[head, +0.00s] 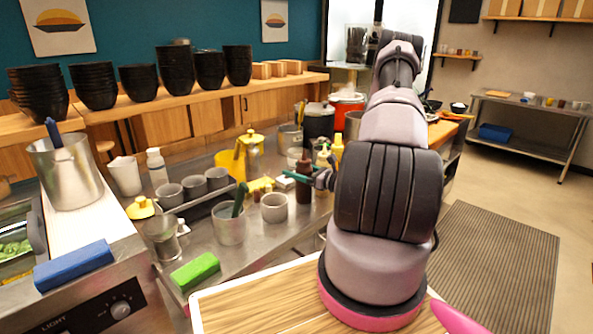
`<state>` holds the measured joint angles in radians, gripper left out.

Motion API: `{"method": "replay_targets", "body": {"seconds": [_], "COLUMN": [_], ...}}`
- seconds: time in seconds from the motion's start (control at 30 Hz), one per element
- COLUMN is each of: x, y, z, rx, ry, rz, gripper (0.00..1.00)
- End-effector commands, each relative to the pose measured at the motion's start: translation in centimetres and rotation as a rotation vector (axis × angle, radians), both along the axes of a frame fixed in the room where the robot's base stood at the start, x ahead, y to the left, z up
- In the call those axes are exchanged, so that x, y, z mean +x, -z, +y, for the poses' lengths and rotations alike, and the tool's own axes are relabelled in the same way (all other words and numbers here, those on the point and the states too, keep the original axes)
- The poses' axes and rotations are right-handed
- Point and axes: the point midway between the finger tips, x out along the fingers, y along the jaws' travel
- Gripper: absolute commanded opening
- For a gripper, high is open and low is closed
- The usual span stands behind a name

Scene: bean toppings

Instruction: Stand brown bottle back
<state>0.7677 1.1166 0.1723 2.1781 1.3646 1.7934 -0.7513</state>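A slim brown bottle (304,194) stands upright, as far as I can see, among the containers on the steel counter. It is just left of my arm. My gripper (308,178) is at the height of the bottle's upper half, and its dark and green parts cross in front of the bottle. My arm hides part of the gripper. I cannot tell whether the fingers touch the bottle or are closed on it.
A green sponge (195,271) lies at the counter's front. A wooden board (265,303) is nearest me.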

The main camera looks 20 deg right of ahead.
Motion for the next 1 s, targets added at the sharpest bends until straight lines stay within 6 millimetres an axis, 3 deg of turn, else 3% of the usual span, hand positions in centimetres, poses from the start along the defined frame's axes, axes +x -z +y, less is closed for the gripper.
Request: {"method": "replay_targets", "body": {"seconds": [0.37, 0.8, 1.0], "x": [-0.2, -7.6, -9.7], "y": [-0.3, -0.2, -0.2], "z": [-0.2, -4.7, -6.0], "rx": [0.000, 0.001, 0.001], "ry": [0.001, 0.004, 0.002], "rz": [0.001, 0.001, 0.001], "gripper": [0.84, 0.84, 0.84]}}
